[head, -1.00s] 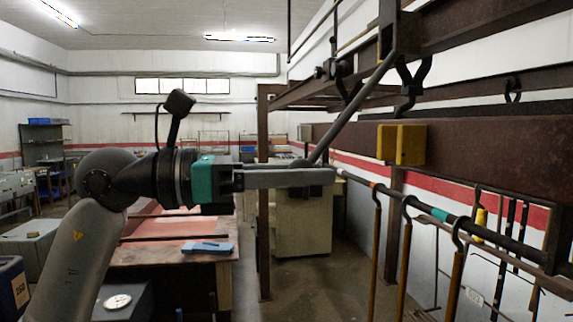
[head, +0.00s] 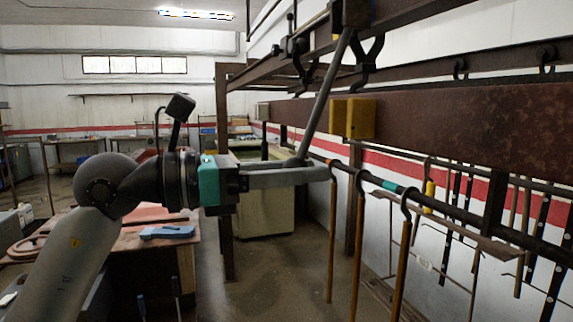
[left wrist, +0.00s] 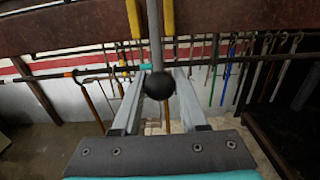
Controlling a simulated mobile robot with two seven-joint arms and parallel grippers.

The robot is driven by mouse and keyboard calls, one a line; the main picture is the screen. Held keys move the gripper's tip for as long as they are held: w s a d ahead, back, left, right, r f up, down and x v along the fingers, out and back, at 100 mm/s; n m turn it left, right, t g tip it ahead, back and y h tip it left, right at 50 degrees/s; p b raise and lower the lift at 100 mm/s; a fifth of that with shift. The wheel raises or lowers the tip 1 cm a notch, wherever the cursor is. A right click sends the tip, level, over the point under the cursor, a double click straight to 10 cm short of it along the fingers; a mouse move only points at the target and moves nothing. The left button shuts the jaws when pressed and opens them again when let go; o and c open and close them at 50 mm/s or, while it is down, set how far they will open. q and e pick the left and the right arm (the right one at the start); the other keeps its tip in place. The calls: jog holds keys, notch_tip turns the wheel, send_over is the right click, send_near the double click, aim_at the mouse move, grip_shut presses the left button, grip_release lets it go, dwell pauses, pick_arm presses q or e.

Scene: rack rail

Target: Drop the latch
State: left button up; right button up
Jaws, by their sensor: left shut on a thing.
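The latch is a long grey bar (head: 328,90) hanging at a slant from a dark pivot block on the upper rail. Its lower end is between the fingers of my left gripper (head: 318,172), which is shut on it. In the left wrist view the bar (left wrist: 154,35) ends in a black ball knob (left wrist: 158,85) between the fingers. A yellow two-piece catch (head: 353,118) is fixed on the rusty beam, just right of the bar in the head view. In the left wrist view the bar lines up between the two yellow pieces (left wrist: 168,17). My right gripper is not in view.
The rusty beam (head: 460,118) runs along the right. Below it a dark rail (head: 455,215) carries several hanging hooked rods. A workbench with a blue item (head: 167,232) stands beneath my left arm. The floor (head: 270,275) beyond is clear.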

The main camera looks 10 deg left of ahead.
pick_arm(q)
jog(key=f+p+x, duration=0.1)
jog(key=x, duration=0.6)
jog(key=shift+w+d+p, duration=0.2)
jog(key=shift+d+p, duration=0.1)
jog(key=shift+p, duration=0.1)
jog(key=o, duration=1)
jog(key=shift+f, duration=0.15)
jog(key=shift+o, duration=0.5)
jog(key=shift+b+v, duration=1.6)
jog(key=shift+v, duration=1.95)
jog(key=shift+w, duration=0.1)
